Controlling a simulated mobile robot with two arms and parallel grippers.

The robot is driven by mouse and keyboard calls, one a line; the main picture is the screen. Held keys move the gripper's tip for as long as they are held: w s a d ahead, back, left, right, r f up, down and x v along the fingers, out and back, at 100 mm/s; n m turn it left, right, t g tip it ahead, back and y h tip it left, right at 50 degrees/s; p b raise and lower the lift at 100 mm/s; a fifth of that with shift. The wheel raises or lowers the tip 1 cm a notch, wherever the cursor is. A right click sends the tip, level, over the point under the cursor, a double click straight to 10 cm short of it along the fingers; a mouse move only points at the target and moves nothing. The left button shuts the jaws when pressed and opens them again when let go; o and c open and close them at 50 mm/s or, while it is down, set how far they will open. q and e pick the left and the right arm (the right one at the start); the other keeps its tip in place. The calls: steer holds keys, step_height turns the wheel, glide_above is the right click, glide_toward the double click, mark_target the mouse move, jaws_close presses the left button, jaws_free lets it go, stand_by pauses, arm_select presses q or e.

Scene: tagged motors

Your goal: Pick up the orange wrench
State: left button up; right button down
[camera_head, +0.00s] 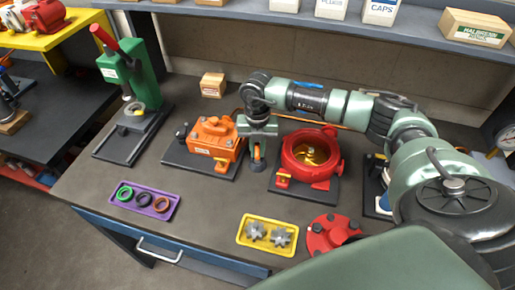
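A thin orange bar (312,121) lies on the workbench behind the red round housing; my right arm hides part of it, and I cannot tell if it is the orange wrench. My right gripper (257,158) points down between the orange motor unit (214,136) and the red round housing (311,153). A small orange and dark piece shows at its fingertips. I cannot tell whether the fingers hold it or it lies behind them. My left gripper is not in view.
A green press (140,77) stands at the back left, near a small cardboard box (213,85). A purple tray (164,209) of rings and a yellow tray (242,240) of gears lie in front. A red flanged part (325,238) is beside them. A shelf (270,17) with boxes runs behind.

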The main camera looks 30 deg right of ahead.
stand_by(0.5)
steer(key=shift+r, duration=0.45)
step_height(320, 180, up, 19)
steer(key=b, duration=0.5)
steer(key=shift+a, duration=0.1)
stand_by(1.3)
